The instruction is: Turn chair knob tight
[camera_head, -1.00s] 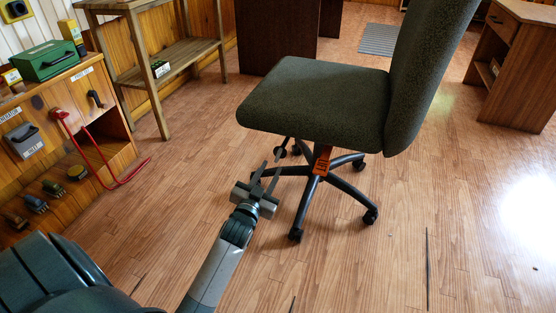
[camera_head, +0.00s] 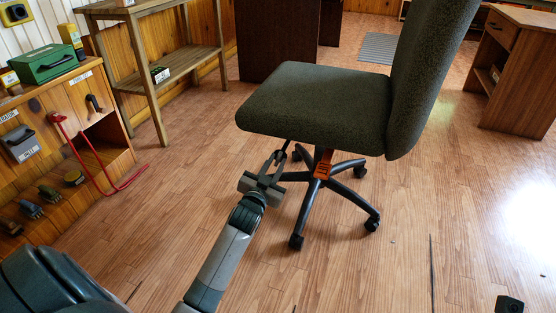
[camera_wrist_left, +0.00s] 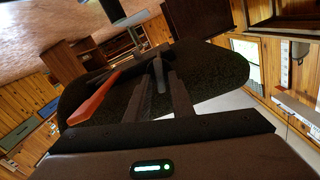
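The dark green swivel chair (camera_head: 320,105) stands on a black star base with casters. An orange part (camera_head: 322,165) shows on its column, and in the left wrist view as a red-orange bar (camera_wrist_left: 95,100). My left gripper (camera_head: 279,156) is below the seat's front left edge, left of the column. In the left wrist view my left gripper's fingers (camera_wrist_left: 156,85) stand apart, with a dark rod-like part (camera_wrist_left: 159,75) under the seat showing between them. I cannot tell whether they touch it, or make out a knob shape. My right gripper is not clearly visible.
A desk (camera_head: 510,75) is at far right. Floor around the chair is clear. A dark block (camera_head: 508,304) shows at bottom right.

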